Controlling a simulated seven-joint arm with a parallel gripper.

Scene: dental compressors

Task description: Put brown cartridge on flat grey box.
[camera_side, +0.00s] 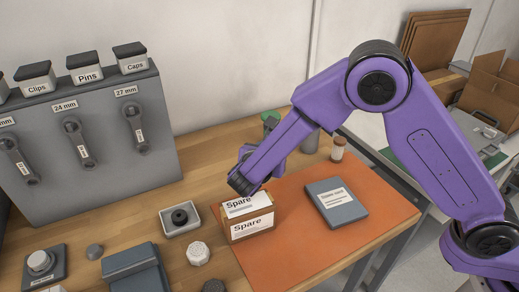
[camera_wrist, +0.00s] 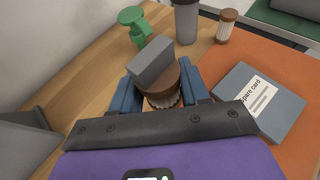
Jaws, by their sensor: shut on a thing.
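The brown cartridge (camera_wrist: 186,80) is round, with a pale ribbed lower part. It sits between the blue fingers of my gripper (camera_wrist: 163,88) in the wrist view, and a grey block-like piece lies across its top. My gripper is shut on it. In the side view my gripper (camera_side: 243,184) is just behind and above the "Spare" labelled holder, and the cartridge is hidden there. The flat grey box (camera_side: 322,189) lies on the orange mat to the right of my gripper, with a white label on top. It also shows in the wrist view (camera_wrist: 286,106), right of the fingers.
The "Spare" holder (camera_side: 236,231) stands close below my gripper. A small jar (camera_side: 338,150), a grey cylinder (camera_wrist: 187,22) and a green part (camera_wrist: 134,22) stand behind. A white tray (camera_side: 181,230) is on the left. The orange mat (camera_side: 290,250) is clear in front.

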